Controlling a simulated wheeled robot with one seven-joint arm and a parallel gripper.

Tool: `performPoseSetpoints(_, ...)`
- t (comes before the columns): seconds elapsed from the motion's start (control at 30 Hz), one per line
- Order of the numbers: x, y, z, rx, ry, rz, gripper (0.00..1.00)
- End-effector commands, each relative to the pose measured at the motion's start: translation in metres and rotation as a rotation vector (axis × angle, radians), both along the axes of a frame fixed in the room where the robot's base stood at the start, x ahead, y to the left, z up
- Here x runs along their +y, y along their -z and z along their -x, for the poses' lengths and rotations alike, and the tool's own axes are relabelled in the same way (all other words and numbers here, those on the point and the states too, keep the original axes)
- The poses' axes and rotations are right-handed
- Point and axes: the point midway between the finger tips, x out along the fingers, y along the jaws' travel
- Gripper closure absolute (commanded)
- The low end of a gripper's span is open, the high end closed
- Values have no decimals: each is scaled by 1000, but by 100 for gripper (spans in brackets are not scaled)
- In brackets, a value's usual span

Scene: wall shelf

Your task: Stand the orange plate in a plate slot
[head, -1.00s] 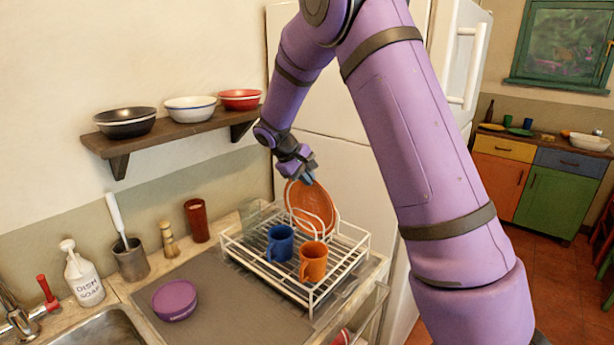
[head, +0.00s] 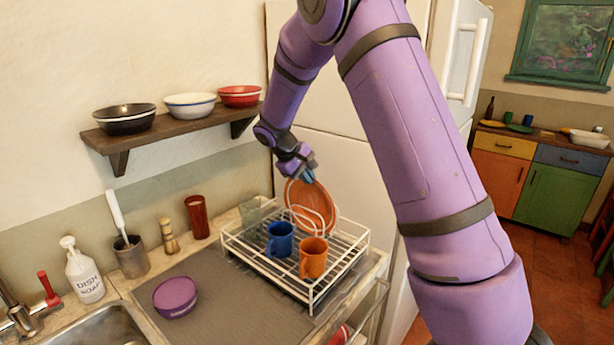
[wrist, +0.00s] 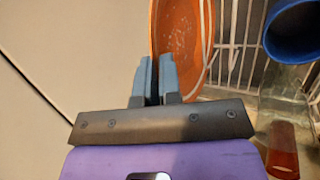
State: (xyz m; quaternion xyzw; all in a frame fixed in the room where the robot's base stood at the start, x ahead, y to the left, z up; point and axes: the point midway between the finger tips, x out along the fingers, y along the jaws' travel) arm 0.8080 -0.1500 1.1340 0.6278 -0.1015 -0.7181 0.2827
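The orange plate (head: 325,206) stands nearly upright at the back of the white wire dish rack (head: 264,277), behind its white wire loops. My gripper (head: 308,179) is at the plate's upper left edge. In the wrist view the two blue-grey fingers (wrist: 155,80) are close together with the rim of the orange plate (wrist: 183,35) between them. The plate's lower edge is partly hidden by the wires, so I cannot tell whether it rests in a slot.
A blue mug (head: 280,242) and an orange mug (head: 313,258) stand in the rack, with a clear glass (head: 250,214) at its back left. A purple bowl (head: 175,297) sits on the grey mat (head: 232,312). A shelf (head: 170,128) with bowls hangs above; a fridge stands behind.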

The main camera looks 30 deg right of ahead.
Motion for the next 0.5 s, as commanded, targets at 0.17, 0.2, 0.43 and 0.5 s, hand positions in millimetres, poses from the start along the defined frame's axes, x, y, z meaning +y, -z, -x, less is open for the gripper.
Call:
performPoseSetpoints(0.17, 0, 2, 0, 0, 0, 0, 100)
performPoseSetpoints(0.2, 0, 2, 0, 0, 0, 0, 100)
performPoseSetpoints(0.43, 0, 5, 0, -1, 0, 0, 88)
performPoseSetpoints(0.5, 0, 5, 0, -1, 0, 0, 72)
